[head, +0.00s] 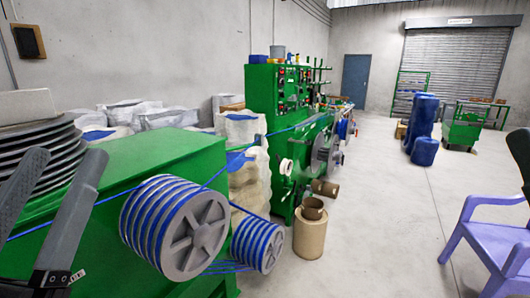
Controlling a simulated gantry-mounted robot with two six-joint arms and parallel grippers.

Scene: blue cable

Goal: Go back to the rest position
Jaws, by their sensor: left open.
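My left gripper (67,157) is at the left edge in the head view. Its two dark fingers point up and stand wide apart, with nothing between them. Behind it are a stack of dark discs (40,143) and a green machine housing (150,150). The blue cable (215,178) runs from the left across the housing towards the machine behind. It is apart from the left fingers as far as I can see. A dark tip at the right edge looks like part of my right gripper (520,152); the rest of it is out of view, so its opening is unclear.
Two grey spools wound with blue, a large one (195,235) and a smaller one (270,247), stand right of my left gripper. A cardboard drum (309,236) stands beyond them. A purple chair (495,235) is at right. The floor (390,240) between is clear.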

